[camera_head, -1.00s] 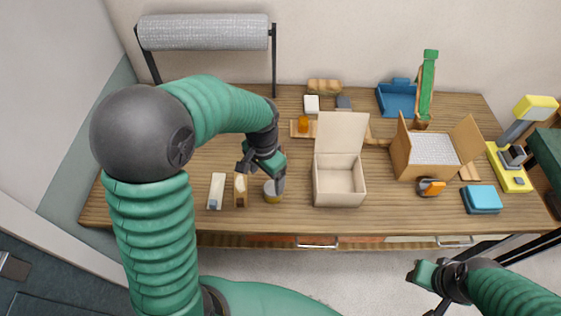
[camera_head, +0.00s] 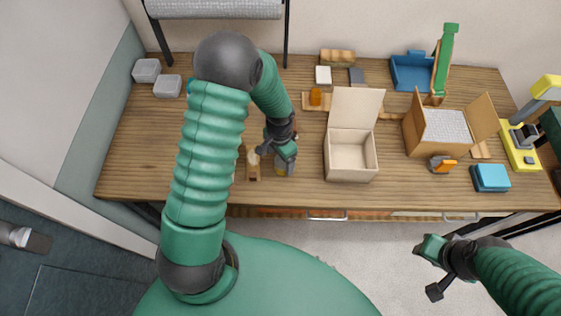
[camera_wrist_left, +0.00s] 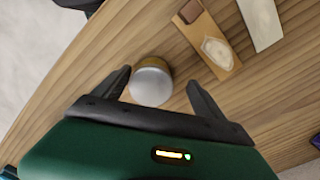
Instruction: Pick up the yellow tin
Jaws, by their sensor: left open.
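The yellow tin (camera_wrist_left: 152,80) has a round silvery lid and a yellow side. It stands on the wooden table near its front edge. My left gripper (camera_wrist_left: 158,77) is open, with one finger on each side of the tin in the left wrist view; I cannot tell whether either finger touches it. In the head view, the left gripper (camera_head: 281,158) covers much of the tin (camera_head: 281,170). My right gripper (camera_head: 426,270) is open and empty, in front of the table at lower right.
A wooden block with a pale oval (camera_wrist_left: 218,52) and a pale block (camera_wrist_left: 261,22) lie beside the tin. An open cardboard box (camera_head: 351,155) stands just right of the left gripper. Two grey containers (camera_head: 146,70) (camera_head: 167,86) sit at the back left.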

